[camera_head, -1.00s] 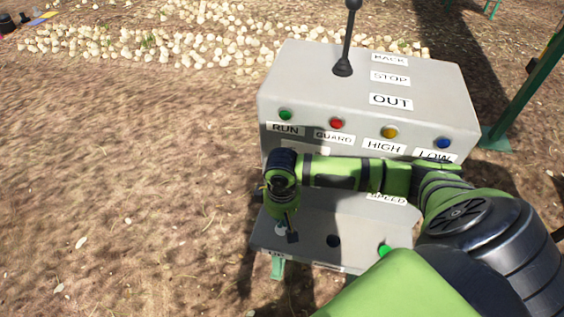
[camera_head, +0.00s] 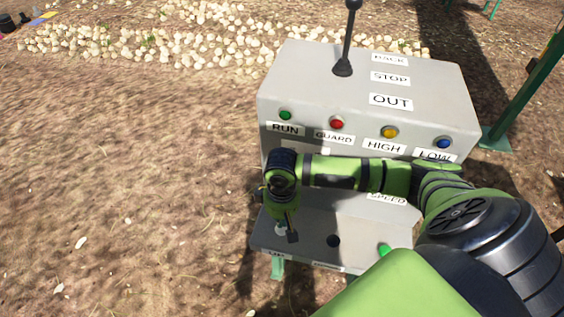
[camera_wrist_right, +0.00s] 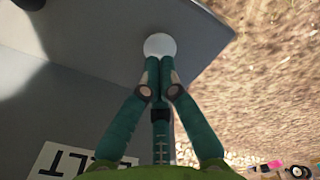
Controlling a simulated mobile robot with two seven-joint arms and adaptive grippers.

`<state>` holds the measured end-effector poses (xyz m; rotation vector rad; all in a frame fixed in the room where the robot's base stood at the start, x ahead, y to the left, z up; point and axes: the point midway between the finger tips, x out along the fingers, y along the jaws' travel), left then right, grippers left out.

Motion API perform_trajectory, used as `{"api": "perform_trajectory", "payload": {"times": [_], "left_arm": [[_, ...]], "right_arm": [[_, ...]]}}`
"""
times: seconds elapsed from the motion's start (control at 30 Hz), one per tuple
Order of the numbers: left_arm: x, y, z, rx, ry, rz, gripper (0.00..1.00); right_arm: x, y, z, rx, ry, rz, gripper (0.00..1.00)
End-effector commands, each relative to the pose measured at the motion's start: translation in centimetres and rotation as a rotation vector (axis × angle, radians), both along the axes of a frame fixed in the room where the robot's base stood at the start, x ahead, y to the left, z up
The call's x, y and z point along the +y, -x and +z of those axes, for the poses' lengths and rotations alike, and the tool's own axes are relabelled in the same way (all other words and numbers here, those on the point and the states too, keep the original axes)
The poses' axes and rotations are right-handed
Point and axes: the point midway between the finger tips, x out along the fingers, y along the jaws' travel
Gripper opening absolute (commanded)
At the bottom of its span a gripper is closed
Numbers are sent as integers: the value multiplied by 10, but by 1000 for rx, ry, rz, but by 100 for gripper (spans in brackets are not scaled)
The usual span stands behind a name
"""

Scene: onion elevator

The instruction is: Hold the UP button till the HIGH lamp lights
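My right gripper (camera_head: 289,228) reaches down from above onto the lower shelf of the grey control box. In the right wrist view its fingers (camera_wrist_right: 160,70) are shut together, with the tips against a round white button (camera_wrist_right: 160,45). The button (camera_head: 280,229) shows in part in the head view, at the shelf's left; its label is too small to read, and how far it is pressed is not clear. The yellow HIGH lamp (camera_head: 389,132) is on the box's upper face; I cannot tell for sure whether it is lit. My left gripper is not in view.
The box (camera_head: 300,75) also carries a green RUN lamp (camera_head: 285,115), a red GUARD lamp (camera_head: 337,123), a blue LOW lamp (camera_head: 443,143) and a black lever (camera_head: 347,45). A black knob (camera_head: 333,241) and green button (camera_head: 384,250) sit right of my gripper. Onions (camera_head: 130,42) lie behind.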

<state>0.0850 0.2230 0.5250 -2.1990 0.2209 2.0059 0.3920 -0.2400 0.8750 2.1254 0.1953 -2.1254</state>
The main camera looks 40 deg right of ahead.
Motion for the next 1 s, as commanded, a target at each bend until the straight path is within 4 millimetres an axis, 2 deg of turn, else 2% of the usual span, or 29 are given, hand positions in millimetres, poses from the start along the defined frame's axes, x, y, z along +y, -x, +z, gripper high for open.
{"api": "perform_trajectory", "payload": {"times": [1.0], "left_arm": [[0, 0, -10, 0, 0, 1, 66]], "right_arm": [[0, 0, -26, 1, 1, 0, 0]]}}
